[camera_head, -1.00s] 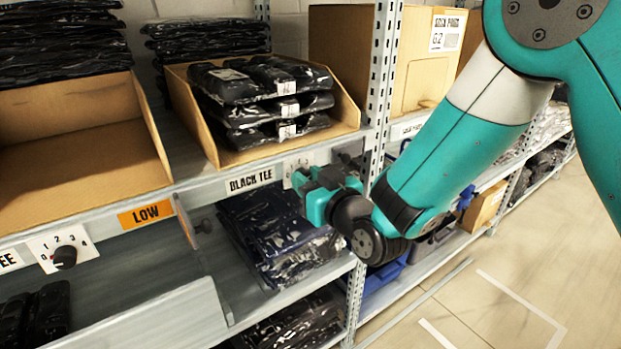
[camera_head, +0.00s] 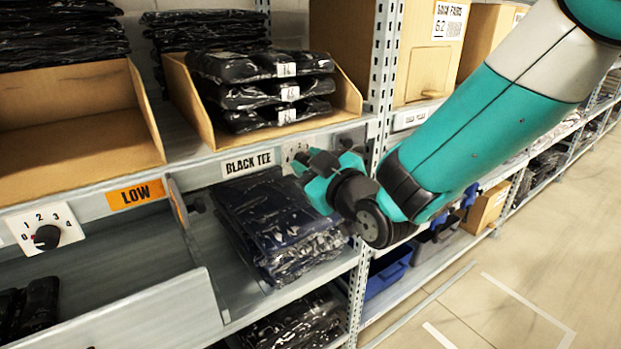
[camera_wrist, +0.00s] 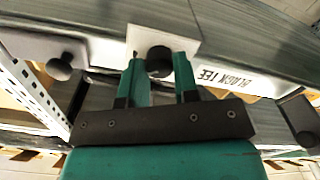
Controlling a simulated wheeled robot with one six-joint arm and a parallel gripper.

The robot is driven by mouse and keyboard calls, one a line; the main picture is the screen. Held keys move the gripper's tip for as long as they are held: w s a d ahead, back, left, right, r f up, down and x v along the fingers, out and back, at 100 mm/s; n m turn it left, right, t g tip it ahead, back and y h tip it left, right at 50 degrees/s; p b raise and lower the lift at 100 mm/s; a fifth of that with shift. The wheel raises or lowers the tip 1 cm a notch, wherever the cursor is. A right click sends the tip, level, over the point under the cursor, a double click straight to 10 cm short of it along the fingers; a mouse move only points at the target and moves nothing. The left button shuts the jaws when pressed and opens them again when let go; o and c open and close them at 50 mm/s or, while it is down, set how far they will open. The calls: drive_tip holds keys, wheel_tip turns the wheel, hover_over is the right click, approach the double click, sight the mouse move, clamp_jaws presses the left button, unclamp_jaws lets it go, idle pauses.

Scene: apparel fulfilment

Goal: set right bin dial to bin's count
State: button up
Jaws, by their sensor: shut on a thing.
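The right cardboard bin (camera_head: 200,128) holds a stack of three black bagged garments (camera_head: 265,95) with white labels. Below it on the shelf edge is a "BLACK TEE" label (camera_head: 248,163). Beside the label is the right dial's white plate (camera_head: 291,152), largely hidden by my gripper (camera_head: 305,170). In the wrist view the dial's dark round knob (camera_wrist: 159,58) sits between the two teal fingertips of my gripper (camera_wrist: 160,68), which is shut on it. The plate (camera_wrist: 185,28) shows behind the knob. The numbers and the pointer's setting cannot be read.
A perforated metal post (camera_head: 382,70) stands right of the bin. Bagged dark clothes (camera_head: 280,225) lie on the shelf below.

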drive_tip(key=shift+f+n+b, duration=0.1)
drive_tip(key=shift+n+b, duration=1.15)
drive_tip(key=shift+n, duration=0.15)
drive_tip(key=o, duration=0.9)
